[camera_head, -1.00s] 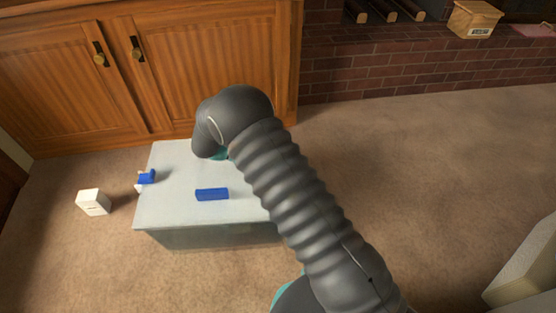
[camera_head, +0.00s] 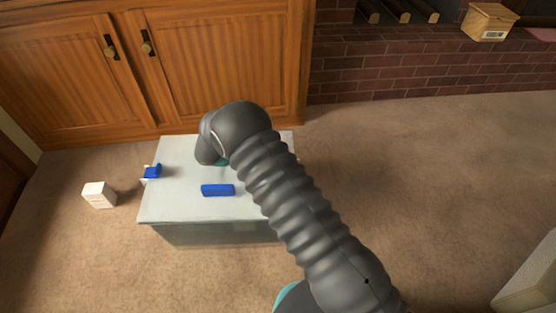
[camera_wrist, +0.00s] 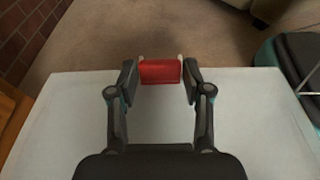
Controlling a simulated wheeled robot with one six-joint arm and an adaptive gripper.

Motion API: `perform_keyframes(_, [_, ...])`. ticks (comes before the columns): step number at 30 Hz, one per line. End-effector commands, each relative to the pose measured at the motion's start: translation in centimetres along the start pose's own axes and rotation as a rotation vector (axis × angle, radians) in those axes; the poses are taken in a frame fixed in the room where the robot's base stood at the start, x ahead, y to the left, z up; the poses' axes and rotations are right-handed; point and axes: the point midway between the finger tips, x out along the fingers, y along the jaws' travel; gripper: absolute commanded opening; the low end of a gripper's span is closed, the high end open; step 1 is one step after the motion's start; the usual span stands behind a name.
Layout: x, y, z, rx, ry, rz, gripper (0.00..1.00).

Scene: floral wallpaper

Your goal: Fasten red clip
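A pale box with a flat lid (camera_head: 180,208) stands on the carpet; its lid also fills much of the wrist view (camera_wrist: 70,110). The red clip (camera_wrist: 160,71) is at the lid's far edge in the wrist view, with small white parts at both ends. Its lower part and latch state cannot be made out. My gripper (camera_wrist: 160,82) is open, one finger on each side of the clip, with narrow gaps. In the head view my arm hides the gripper and the red clip. A blue clip (camera_head: 152,171) sits at the lid's left edge.
A blue handle (camera_head: 218,190) lies on the lid. A small white box (camera_head: 99,195) stands on the carpet to the left. Wooden cabinets (camera_head: 210,60) and a brick hearth (camera_head: 400,65) are behind. The carpet to the right is clear.

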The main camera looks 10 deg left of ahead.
Motion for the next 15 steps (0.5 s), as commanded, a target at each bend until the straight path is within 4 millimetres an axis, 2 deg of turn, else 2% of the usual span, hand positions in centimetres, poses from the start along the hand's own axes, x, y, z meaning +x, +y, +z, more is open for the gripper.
perform_keyframes(1, [0.01, -0.02, -0.04, -0.001, -0.001, 0.000, 0.66])
perform_keyframes(2, [0.02, -0.01, -0.03, -0.001, -0.001, 0.000, 0.72])
perform_keyframes(11, [0.05, 0.01, 0.04, 0.000, -0.001, -0.001, 0.72])
perform_keyframes(15, [-0.78, 0.02, 0.00, 0.000, -0.002, 0.001, 0.72])
